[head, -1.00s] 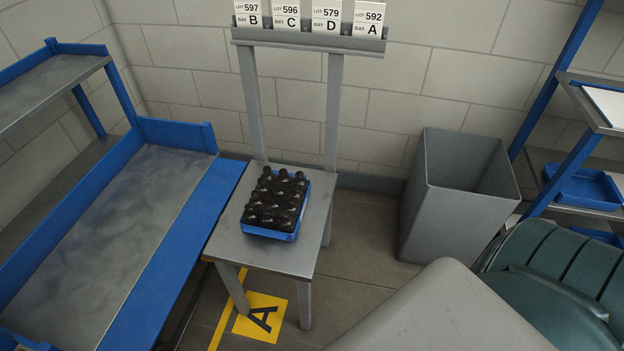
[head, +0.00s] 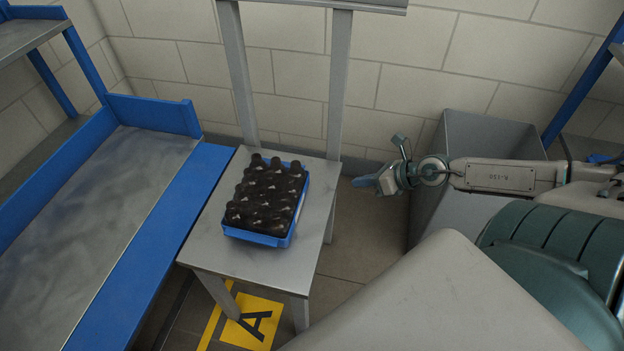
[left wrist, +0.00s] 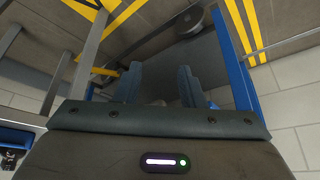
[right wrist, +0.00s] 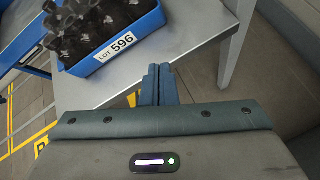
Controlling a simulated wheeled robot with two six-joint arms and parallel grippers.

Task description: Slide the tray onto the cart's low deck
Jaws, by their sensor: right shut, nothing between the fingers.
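A blue tray (head: 258,238) packed with several dark bottles (head: 265,200) sits on the grey stand (head: 215,225). Its label reads LOT 596 in the right wrist view, where the tray's front wall (right wrist: 133,37) shows. The cart's low deck (head: 110,200), grey with a blue edge, lies just left of the stand. My right gripper (head: 365,182) is shut and empty, to the right of the stand and apart from the tray; its closed fingers (right wrist: 158,75) show in the right wrist view. My left gripper (left wrist: 160,75) is open and empty, outside the head view.
The cart's upper shelf (head: 25,45) overhangs at the far left. Two uprights (head: 338,90) rise behind the tray. A grey bin (head: 475,140) stands behind my right arm.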

